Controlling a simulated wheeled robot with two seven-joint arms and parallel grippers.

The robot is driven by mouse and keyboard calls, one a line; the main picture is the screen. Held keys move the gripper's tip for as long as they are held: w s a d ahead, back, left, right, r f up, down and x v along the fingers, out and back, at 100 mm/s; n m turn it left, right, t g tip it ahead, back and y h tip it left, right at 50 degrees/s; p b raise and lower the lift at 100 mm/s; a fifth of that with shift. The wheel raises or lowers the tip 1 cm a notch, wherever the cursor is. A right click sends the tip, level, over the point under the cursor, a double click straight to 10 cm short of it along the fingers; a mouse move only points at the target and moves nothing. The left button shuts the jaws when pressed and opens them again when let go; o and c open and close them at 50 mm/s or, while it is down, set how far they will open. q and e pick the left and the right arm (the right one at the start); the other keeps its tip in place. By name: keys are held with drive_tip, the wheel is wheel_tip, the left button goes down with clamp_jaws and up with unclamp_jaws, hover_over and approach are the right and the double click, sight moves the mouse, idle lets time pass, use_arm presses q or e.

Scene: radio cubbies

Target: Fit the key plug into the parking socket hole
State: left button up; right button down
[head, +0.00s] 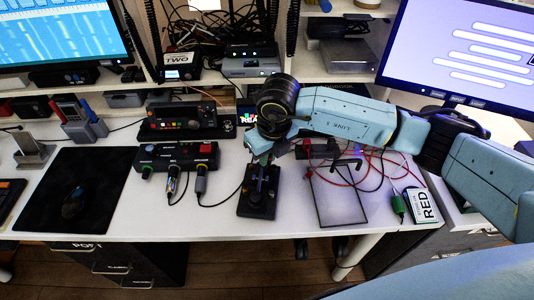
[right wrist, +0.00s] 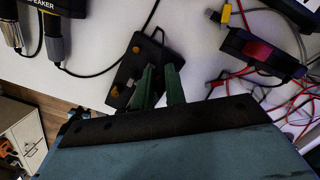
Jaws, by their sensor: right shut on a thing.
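My right gripper (head: 262,171) points down over a dark block (head: 257,207) near the front edge of the desk. In the right wrist view, the gripper's green fingers (right wrist: 160,72) are at the same block (right wrist: 124,76), which has brass-coloured round spots on top. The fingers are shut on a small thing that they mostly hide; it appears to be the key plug. I cannot tell whether it is in a hole or just above the block. The parking socket hole cannot be made out clearly; it may be on this block. My left gripper is not in view.
A dark control box (head: 178,155) with several cabled plugs stands left of the block. A mouse mat (head: 74,190) lies at the left.

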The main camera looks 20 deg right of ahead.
drive_tip(key=shift+d, duration=0.3)
drive_tip(key=shift+s+d+m+p, duration=0.2)
drive_tip(key=shift+d+m+p, duration=0.1)
drive_tip(key=shift+d+m, duration=0.25)
drive_tip(key=shift+f+b, duration=0.55)
drive_tip(key=shift+f, duration=0.1)
drive_tip(key=c, duration=1.4)
unclamp_jaws()
drive_tip(key=shift+s, duration=0.1)
drive_tip(key=shift+o, duration=0.2)
drive_tip(key=shift+a, duration=0.15)
wheel_tip(320, 180, up, 13)
drive_tip(key=s+p, duration=0.2)
drive_tip(key=shift+d+r, duration=0.2)
drive_tip(key=shift+d, duration=0.05)
